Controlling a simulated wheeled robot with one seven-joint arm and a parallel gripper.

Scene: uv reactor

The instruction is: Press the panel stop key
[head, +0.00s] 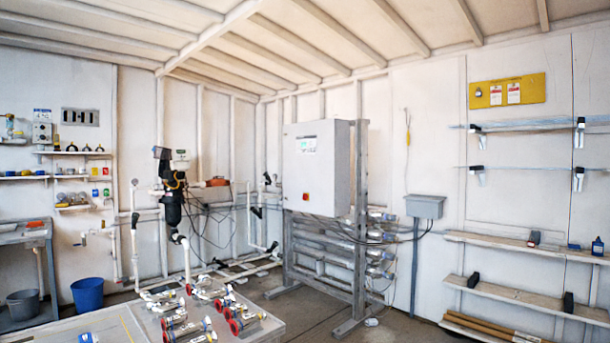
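A light grey control panel cabinet (330,175) stands on a metal frame in the middle of the view, across the room. A small display (306,145) with a green patch is on the upper part of its front. A small red control (306,196) sits lower on the same front face. Keys and labels are too small to make out, so I cannot tell which is the stop key. My gripper is not in view.
Pipes and tubes (330,245) run under the cabinet. A blue bucket (88,294) stands at left. Wall shelves (530,299) line the right. Some floor shows around the frame's feet.

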